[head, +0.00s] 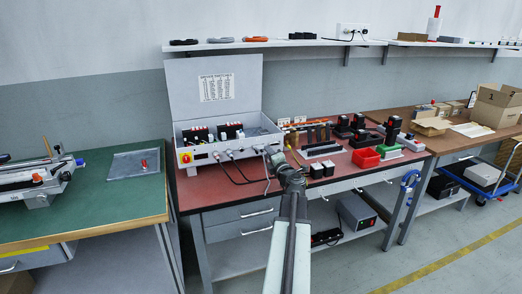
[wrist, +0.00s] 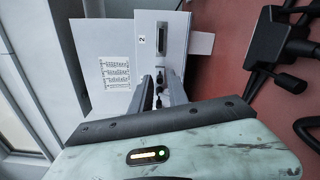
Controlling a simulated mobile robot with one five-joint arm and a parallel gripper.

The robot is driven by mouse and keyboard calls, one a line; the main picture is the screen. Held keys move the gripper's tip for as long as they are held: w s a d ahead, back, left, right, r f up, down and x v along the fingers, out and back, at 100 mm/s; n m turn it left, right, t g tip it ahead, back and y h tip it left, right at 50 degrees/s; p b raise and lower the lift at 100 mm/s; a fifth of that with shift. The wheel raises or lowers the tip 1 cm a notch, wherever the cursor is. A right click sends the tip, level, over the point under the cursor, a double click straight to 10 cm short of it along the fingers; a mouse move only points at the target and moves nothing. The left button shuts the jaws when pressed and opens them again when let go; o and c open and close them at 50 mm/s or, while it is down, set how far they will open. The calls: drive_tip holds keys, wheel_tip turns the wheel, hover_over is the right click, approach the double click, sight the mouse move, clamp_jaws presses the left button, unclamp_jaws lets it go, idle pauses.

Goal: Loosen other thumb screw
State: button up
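The grey control box (head: 225,145) stands on the red bench with its lid up. My gripper (head: 278,160) is at its right front corner in the head view. In the wrist view, the two fingers (wrist: 160,88) are apart, pointing at the box's pale side panel (wrist: 147,60). A rectangular socket (wrist: 162,38) sits beyond the fingertips, by a label "2". A black plug (wrist: 285,45) with a dark knob (wrist: 290,83) is at right; no thumb screw is clearly identifiable.
Black cables (head: 235,165) hang from the box front onto the red bench (head: 210,192). A red bin (head: 366,157) and several black devices stand to the right. A green-topped bench (head: 100,205) is at left.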

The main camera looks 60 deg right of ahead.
clamp_jaws()
drive_tip(key=n, duration=0.7)
drive_tip(key=shift+n, duration=0.4)
drive_tip(key=n, duration=2.2)
unclamp_jaws()
drive_tip(key=shift+s+d, duration=0.1)
